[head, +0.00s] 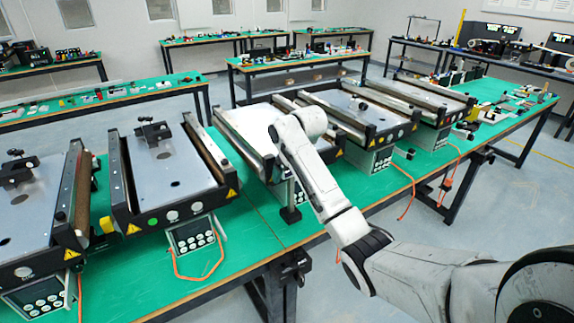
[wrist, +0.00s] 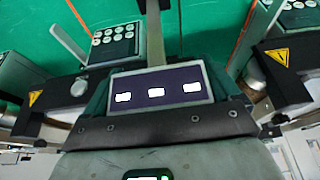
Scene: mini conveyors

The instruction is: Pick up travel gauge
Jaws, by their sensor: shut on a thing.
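The travel gauge appears to be the thing with a slim grey upright post (wrist: 155,32) and a dark foot, running away from my gripper (wrist: 155,72) in the wrist view. In the head view its black foot (head: 290,214) shows at the green table, below my arm's far end. My gripper is shut on it. The exact finger contact is hidden. I cannot tell whether the foot touches the table. A dark panel with three white marks (wrist: 156,94) lies close in front of the camera; I cannot tell what it belongs to.
Mini conveyors stand along the green table, one (head: 172,172) left of my gripper and one (head: 355,106) to the right. Keypad boxes (head: 193,236) sit before them, and an orange cable (head: 203,277) lies nearby. Some green table (head: 240,236) is clear left of the foot.

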